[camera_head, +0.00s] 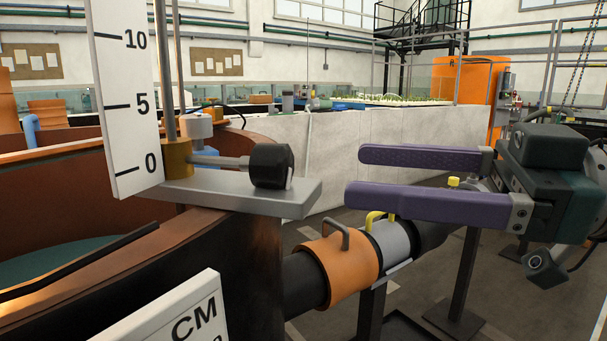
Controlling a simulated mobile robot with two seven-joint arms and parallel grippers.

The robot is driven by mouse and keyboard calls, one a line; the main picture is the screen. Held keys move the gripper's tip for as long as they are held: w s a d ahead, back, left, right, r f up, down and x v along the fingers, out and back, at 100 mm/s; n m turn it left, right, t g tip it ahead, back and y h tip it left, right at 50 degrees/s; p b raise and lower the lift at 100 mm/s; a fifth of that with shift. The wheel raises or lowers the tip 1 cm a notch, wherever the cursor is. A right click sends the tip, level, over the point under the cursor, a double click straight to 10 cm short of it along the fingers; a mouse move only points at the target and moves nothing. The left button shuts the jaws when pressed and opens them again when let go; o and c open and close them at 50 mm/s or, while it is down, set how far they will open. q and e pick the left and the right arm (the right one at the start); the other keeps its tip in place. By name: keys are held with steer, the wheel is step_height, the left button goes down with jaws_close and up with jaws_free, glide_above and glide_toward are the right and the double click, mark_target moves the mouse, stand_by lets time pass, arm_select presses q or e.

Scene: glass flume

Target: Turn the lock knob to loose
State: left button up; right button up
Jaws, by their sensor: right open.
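The black lock knob (271,165) sits at the end of a short grey rod that comes out of a brass block (176,158) on a grey plate (240,194). A white scale board (126,90) marked 0, 5 and 10 stands upright beside the block. My right gripper (358,176) is to the right of the knob, its two purple fingers pointing left toward it. The fingers are open, with nothing between them, and they appear apart from the knob. My left gripper is not in view.
The grey plate rests on the rim of a brown round tank (60,185). Below the fingers run a pipe with an orange collar (340,262) and a yellow handle (374,217). A white card marked CM (180,315) is at the bottom. A pale wall (330,150) stands behind.

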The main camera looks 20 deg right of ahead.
mark_target(246, 160)
steer(key=shift+s+d, duration=0.1)
steer(key=shift+s, duration=0.05)
steer(key=m+p, duration=0.1)
steer(key=p, duration=0.1)
steer(key=w+a+m+p, duration=0.1)
steer(key=m+p, duration=0.1)
steer(key=p, duration=0.1)
steer(key=a+m+p, duration=0.1)
steer(key=p, duration=0.2)
steer(key=shift+w+r, duration=0.35)
steer(key=shift+w+a+f+m+p, duration=0.15)
steer(key=shift+a+f+m+p, duration=0.05)
steer(key=shift+a+m+p, duration=0.1)
steer(key=x, duration=0.9)
steer(key=shift+w+a+f, duration=0.1)
